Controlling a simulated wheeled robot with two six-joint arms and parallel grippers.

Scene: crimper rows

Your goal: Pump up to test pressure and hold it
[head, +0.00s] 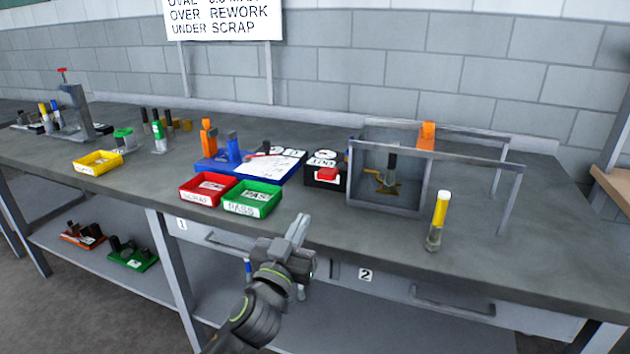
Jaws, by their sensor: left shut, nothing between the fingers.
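A black box (325,172) with white gauge-like faces and a red part on its front stands on the bench. I cannot tell which part works the pump, nor read any pressure. To its right a grey metal-framed enclosure (428,185) holds a black-topped piece with a brass-coloured fitting (388,182). An orange part (427,135) shows at its back. My left gripper (299,228) is shut and empty, in front of the bench's front edge and apart from the box and enclosure. My right gripper is not in view.
A red SCRAP bin (208,202) and a green PASS bin (252,212) stand near the front edge. A blue base (212,163) with tools and a white sheet (270,163) lies behind them. The bench's right end is clear.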

